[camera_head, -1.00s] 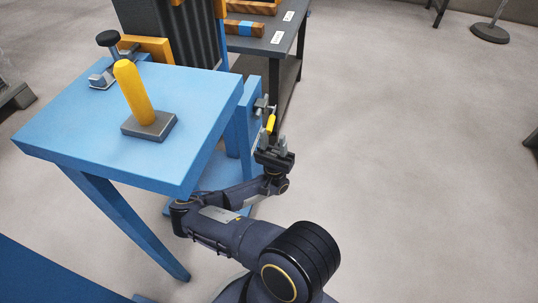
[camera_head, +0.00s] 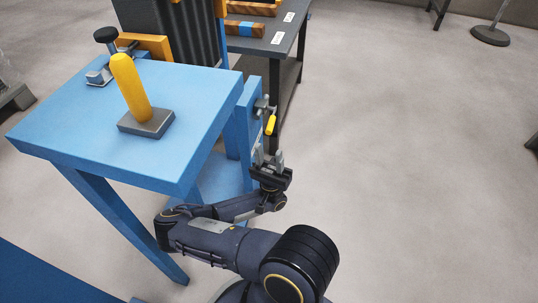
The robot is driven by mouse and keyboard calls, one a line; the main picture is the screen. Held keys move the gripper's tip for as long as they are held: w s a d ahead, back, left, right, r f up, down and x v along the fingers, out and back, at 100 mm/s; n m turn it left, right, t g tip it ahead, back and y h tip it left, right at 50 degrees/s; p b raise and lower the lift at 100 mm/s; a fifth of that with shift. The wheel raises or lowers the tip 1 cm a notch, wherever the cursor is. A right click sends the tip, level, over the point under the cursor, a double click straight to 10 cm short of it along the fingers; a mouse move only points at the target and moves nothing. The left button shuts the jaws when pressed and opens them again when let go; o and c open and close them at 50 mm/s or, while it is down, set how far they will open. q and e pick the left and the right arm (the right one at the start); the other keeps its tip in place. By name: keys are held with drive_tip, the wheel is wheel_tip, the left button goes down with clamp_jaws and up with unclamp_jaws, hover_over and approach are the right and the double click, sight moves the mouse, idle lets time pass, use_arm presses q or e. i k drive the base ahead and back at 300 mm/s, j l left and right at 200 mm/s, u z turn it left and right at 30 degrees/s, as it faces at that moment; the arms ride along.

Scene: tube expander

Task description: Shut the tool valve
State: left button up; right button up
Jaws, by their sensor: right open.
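The tool valve is a small grey fitting (camera_head: 261,106) on the right side of the blue stand, with a yellow lever (camera_head: 271,125) that hangs down and slants slightly. My right gripper (camera_head: 268,156) is open and empty, just below the lever and apart from it, with its fingers pointing up toward it. My left gripper is not in view.
A blue table (camera_head: 80,122) carries a yellow upright handle (camera_head: 131,88) on a grey base and a clamp with a black knob (camera_head: 106,36). A dark workbench (camera_head: 285,48) with wooden pieces stands behind.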

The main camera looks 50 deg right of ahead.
sight(270, 120)
drive_tip(key=k, duration=1)
